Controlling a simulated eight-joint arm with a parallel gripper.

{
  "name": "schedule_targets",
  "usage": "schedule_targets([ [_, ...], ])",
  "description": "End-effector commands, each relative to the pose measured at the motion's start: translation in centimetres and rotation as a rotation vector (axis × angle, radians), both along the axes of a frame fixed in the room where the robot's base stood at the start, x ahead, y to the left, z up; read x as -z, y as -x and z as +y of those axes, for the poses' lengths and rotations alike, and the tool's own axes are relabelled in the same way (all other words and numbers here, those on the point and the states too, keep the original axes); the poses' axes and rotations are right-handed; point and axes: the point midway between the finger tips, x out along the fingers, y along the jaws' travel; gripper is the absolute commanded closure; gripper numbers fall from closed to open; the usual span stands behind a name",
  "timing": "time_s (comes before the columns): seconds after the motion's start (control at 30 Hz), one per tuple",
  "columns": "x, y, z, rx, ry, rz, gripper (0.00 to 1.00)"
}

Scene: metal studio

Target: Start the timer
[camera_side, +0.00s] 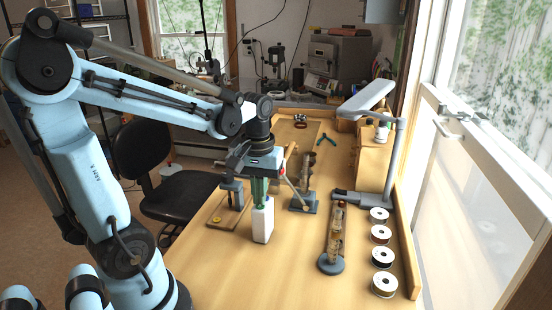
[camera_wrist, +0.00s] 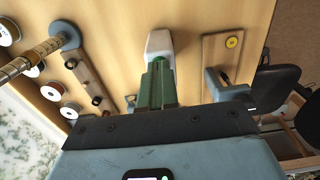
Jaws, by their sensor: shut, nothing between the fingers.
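My gripper (camera_side: 260,192) points down over the table with its green fingers shut and empty; the wrist view also shows the fingers (camera_wrist: 158,84). A white upright block (camera_side: 263,222) stands directly below the fingertips, and the wrist view shows it just past them (camera_wrist: 160,43). I cannot tell whether they touch. I cannot identify a timer for certain. A yellow disc (camera_wrist: 232,42) lies on a wooden board (camera_wrist: 211,50) beside the block. A glass-like column (camera_side: 337,232) stands on a round grey base (camera_side: 330,264), apart from my gripper.
Several white-rimmed spools (camera_side: 381,234) line the table's right edge. A dark grey stand (camera_side: 303,203) is behind the block, and a grey lamp-like arm (camera_side: 393,150) rises at the right. Bare wood (camera_side: 285,285) lies in front. A black chair (camera_side: 180,195) is at the left.

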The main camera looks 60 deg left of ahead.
Motion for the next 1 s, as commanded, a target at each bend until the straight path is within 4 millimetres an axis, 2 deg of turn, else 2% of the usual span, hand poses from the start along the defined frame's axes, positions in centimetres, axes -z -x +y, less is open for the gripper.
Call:
schedule_targets([
  [0.3,-4.1,0.0,-0.1,0.000,0.006,0.011,1.00],
  [0.5,-5.9,-0.1,-0.1,0.000,0.007,0.016,1.00],
  [0.7,-6.7,0.0,-0.1,0.000,0.008,0.018,1.00],
  [1.0,-6.8,0.0,-0.1,0.000,0.008,0.018,1.00],
])
